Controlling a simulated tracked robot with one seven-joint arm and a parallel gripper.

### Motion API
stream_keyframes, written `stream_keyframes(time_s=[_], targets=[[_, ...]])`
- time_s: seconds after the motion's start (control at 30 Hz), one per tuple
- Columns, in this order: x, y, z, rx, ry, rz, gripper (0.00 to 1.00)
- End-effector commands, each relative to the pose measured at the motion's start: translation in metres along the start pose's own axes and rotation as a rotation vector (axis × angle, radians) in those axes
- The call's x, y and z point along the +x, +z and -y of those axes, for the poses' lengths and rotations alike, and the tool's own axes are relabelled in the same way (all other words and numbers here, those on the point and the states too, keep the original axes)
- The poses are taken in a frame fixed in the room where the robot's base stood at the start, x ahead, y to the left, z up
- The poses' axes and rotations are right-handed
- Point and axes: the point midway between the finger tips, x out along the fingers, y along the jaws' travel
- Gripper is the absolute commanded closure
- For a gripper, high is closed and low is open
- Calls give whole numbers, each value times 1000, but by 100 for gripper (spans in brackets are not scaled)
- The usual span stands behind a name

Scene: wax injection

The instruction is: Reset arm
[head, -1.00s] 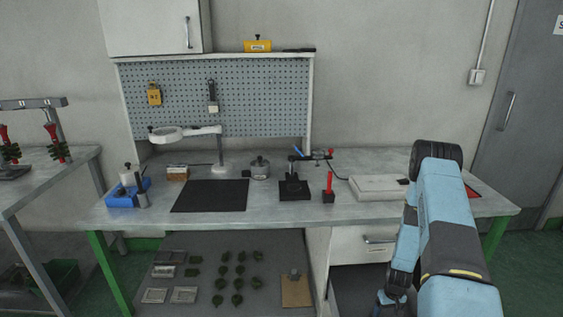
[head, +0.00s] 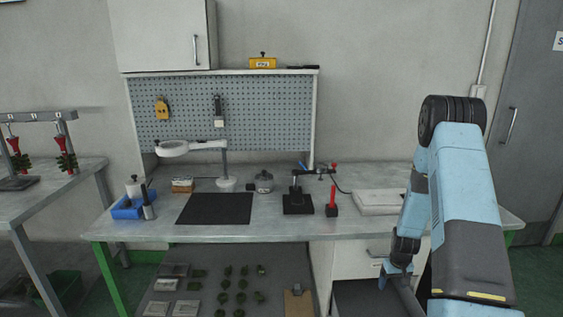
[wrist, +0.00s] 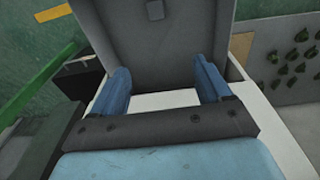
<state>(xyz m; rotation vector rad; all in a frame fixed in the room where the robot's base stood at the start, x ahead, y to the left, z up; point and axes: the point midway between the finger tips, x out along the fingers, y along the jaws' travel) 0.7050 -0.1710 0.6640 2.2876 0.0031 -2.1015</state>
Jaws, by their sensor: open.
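My blue arm is bent on the right side of the head view, in front of the bench's right end. My gripper shows in the wrist view (wrist: 164,90), its two blue fingers spread apart with nothing between them. Behind the fingers are a grey panel (wrist: 165,35) and a pale surface (wrist: 165,100); I cannot tell what they belong to. In the head view the gripper end is low and mostly hidden by the arm.
The bench (head: 215,233) carries a black mat (head: 213,208), a blue holder (head: 130,208), a magnifier lamp (head: 190,147), a pot (head: 264,182), a red tool (head: 332,198) and a white box (head: 380,202). An open drawer (head: 365,300) lies below. Several green pieces (head: 240,284) lie beneath the bench.

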Motion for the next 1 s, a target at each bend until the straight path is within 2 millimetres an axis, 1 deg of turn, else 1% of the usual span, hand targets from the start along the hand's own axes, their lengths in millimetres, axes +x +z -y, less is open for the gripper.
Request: stream_keyframes(time_s=[0.03,0.1,0.17,0.2,0.37,0.5,0.7,0.77,0.8,1.0], targets=[[-21,-7,3,-2,4,-15,23],[-46,-12,7,0,6,-27,23],[-67,-15,10,0,8,-36,23],[-81,-17,13,0,9,-44,23],[-137,-21,25,2,13,-72,23],[-184,-20,37,3,16,-97,23],[-249,-11,54,5,18,-132,23],[-267,-6,59,5,19,-143,23],[-279,-3,63,5,19,-150,23],[-336,18,81,7,19,-185,23]])
